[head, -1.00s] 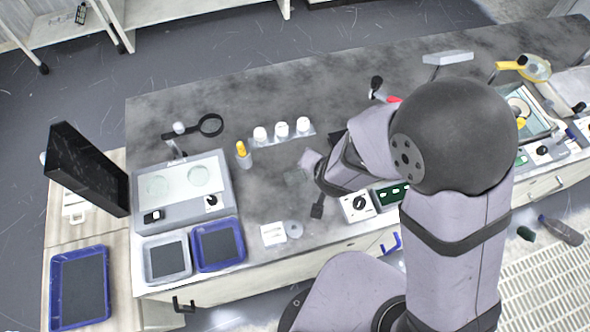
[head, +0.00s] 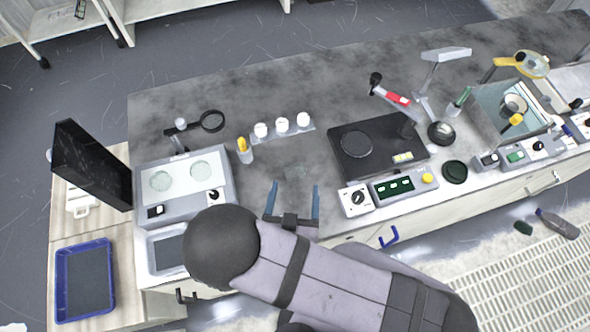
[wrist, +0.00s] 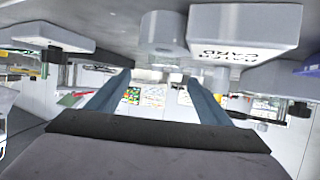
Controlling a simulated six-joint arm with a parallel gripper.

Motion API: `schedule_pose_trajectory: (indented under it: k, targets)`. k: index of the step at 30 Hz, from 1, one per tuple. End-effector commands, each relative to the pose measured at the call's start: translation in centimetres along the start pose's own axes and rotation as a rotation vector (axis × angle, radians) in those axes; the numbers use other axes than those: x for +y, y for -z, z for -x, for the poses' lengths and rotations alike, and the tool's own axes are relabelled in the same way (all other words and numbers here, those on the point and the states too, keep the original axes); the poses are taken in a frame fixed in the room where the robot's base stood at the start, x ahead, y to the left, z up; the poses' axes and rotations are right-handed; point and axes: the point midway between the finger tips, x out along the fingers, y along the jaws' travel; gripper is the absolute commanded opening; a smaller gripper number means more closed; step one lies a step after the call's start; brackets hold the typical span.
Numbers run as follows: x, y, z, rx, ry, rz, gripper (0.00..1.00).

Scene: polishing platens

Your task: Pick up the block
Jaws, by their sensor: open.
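My gripper (head: 295,186) is open and empty over the front of the bench, its two blue fingers apart. Its fingers also show in the wrist view (wrist: 160,78), with nothing between them. A white block with dark lettering (wrist: 245,32) is at the top right of the wrist view, which looks upside down. A grey cylinder (wrist: 163,32) is beside it. Both appear beyond the fingers, not touching them. In the head view the white block is hidden behind my arm.
A black hotplate-like unit (head: 375,148) stands right of the gripper, with a control box (head: 357,200) in front. White-capped bottles (head: 282,125) and a yellow-topped bottle (head: 243,150) stand behind. A grey two-disc device (head: 185,180) is left.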

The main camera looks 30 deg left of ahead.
Motion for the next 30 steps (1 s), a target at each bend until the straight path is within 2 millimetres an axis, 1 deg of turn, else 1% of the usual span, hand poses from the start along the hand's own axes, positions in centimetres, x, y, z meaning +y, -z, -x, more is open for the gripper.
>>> schedule_pose_trajectory:
  k: [9,17,20,27,30]
  targets:
    - [0.0,0.0,-1.9,-0.003,-0.004,-0.001,0.73]
    - [-0.1,-0.1,-2.6,-0.004,-0.002,0.0,0.73]
    - [-0.3,-0.2,-3.5,-0.004,-0.004,-0.002,0.73]
    - [-0.7,-0.5,-6.3,-0.003,-0.005,-0.003,0.73]
    - [-0.8,-0.5,-7.0,-0.004,-0.003,-0.001,0.73]
